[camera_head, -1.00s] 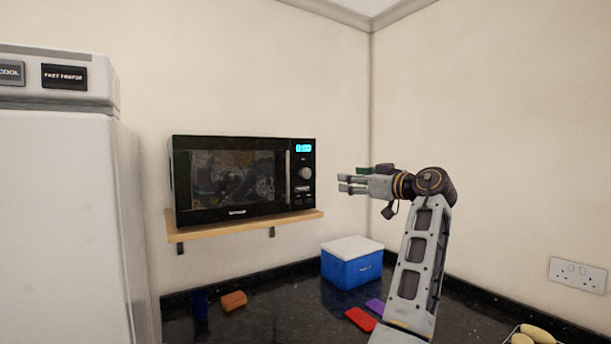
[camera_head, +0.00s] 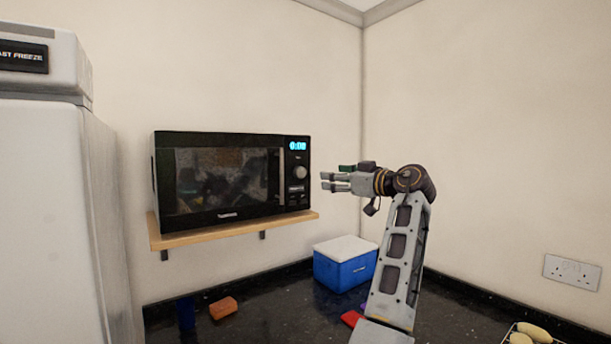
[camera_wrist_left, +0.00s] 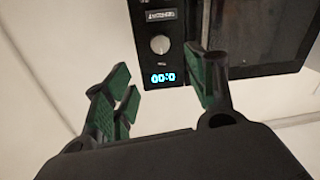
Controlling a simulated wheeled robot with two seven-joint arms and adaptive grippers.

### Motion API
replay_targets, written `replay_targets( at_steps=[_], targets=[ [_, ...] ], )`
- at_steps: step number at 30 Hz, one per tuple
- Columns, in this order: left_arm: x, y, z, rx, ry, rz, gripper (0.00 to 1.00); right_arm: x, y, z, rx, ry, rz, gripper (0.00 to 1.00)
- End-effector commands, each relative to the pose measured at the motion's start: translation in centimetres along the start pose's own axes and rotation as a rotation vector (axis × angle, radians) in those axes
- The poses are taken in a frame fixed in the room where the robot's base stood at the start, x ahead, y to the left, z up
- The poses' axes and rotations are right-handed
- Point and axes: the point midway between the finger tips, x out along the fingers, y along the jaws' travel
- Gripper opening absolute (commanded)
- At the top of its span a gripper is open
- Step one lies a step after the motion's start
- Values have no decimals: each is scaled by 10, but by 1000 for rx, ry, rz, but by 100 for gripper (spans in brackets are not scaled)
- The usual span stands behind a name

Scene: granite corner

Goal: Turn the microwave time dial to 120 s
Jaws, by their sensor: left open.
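The black microwave (camera_head: 215,180) sits on a wooden shelf, its door shut. Its round grey time dial (camera_head: 300,172) is on the right-hand panel, below a lit blue display (camera_head: 298,145) that appears to read 0:00. My left gripper (camera_head: 324,181) is just right of the panel at about dial height, its fingers pointing left, open and empty. In the left wrist view the panel is upside down; the dial (camera_wrist_left: 160,44) shows beyond and between the open fingers of the gripper (camera_wrist_left: 163,82), apart from them. The dial's pointer mark is too small to read. My right gripper is not in view.
The wooden shelf (camera_head: 235,228) juts out under the microwave. A blue cooler box (camera_head: 344,270) with a white lid stands on the dark counter below, near my arm. An orange block (camera_head: 223,308) lies further left. A white freezer (camera_head: 50,210) stands at the left. Air around the dial is clear.

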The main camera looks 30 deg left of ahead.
Motion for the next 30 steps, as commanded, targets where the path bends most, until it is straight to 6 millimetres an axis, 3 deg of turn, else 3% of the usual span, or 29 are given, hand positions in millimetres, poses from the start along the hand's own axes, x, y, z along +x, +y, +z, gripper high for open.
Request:
replay_targets(
  at_steps=[11,20,30],
  targets=[
    [26,0,-1,0,0,-2,57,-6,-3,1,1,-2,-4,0],
    [65,0,-2,1,0,-1,57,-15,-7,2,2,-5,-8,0],
    [110,0,-1,0,-1,-1,57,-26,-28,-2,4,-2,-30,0]
  ],
)
